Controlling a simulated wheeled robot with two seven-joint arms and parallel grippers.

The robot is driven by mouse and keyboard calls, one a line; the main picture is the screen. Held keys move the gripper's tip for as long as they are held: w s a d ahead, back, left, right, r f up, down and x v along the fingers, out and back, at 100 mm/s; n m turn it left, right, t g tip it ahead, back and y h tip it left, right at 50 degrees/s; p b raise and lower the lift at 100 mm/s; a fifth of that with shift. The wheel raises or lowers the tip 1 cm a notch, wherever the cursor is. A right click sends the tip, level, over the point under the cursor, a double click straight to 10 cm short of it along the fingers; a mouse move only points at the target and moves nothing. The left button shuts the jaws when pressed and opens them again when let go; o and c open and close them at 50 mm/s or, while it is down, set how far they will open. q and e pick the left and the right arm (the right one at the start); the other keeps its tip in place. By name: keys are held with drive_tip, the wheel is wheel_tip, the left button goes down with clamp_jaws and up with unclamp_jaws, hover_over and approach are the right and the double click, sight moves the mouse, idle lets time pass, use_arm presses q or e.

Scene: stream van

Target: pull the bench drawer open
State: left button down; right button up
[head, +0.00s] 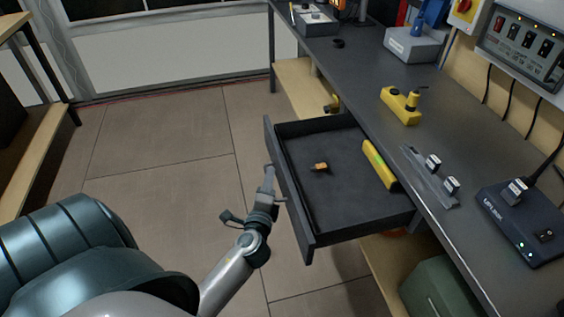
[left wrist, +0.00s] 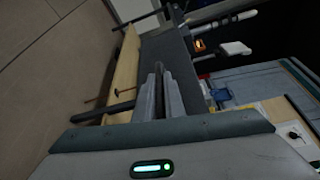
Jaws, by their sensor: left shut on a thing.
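The bench drawer (head: 345,222) is dark grey and stands well out from under the bench top. Its inside shows, with a small orange-brown object (head: 319,168) and a yellow level-like tool (head: 380,165) in it. My left gripper (head: 268,178) is at the outer side of the drawer's front panel (head: 286,190), shut on the drawer handle, which is mostly hidden by the fingers. In the left wrist view the closed fingers (left wrist: 166,92) point at the dark drawer front. My right gripper is not in view.
The dark bench top (head: 390,85) carries a yellow tool (head: 401,105), a metal rail with small blocks (head: 430,175) and a dark-blue powered box (head: 525,222). A green case (head: 440,290) sits below the bench. The tiled floor (head: 170,160) left of the drawer is clear.

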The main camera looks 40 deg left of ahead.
use_arm(q)
drive_tip(key=shift+s+a, duration=0.15)
drive_tip(key=shift+s, duration=0.05)
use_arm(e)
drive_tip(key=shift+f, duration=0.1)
use_arm(q)
drive_tip(key=c, duration=1.8)
unclamp_jaws()
drive_tip(key=shift+c, duration=0.2)
drive_tip(key=shift+s, duration=0.1)
